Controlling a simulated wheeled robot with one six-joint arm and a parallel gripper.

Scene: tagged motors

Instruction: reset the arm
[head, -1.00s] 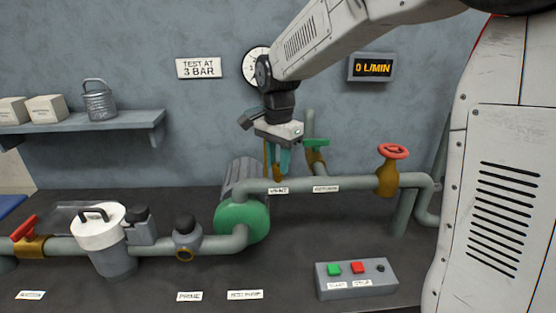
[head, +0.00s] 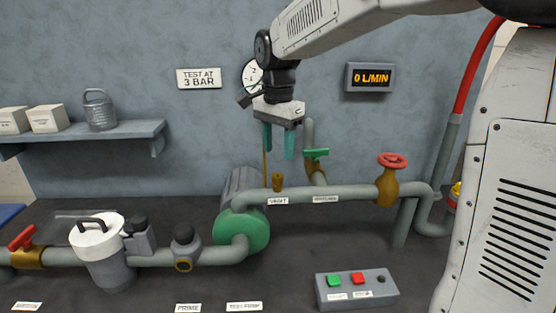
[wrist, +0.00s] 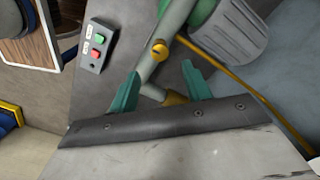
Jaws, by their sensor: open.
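My gripper (head: 278,142) hangs from my arm above the pipe rig, fingers pointing down. Its two teal fingers are apart with nothing between them in the head view. In the wrist view my gripper (wrist: 155,88) also shows open and empty, with the pipe (wrist: 170,50) and a small brass fitting (wrist: 159,50) beyond the fingers. In the head view the brass fitting (head: 278,182) stands on the pipe below the fingers, apart from them.
A green-handled valve (head: 317,153) stands just right of my gripper, and a red-wheeled valve (head: 390,163) farther right. A green pump (head: 243,230) is below left. A button box (head: 357,290) sits in front. A shelf (head: 85,135) is on the left wall. The display (head: 371,77) reads 0 L/MIN.

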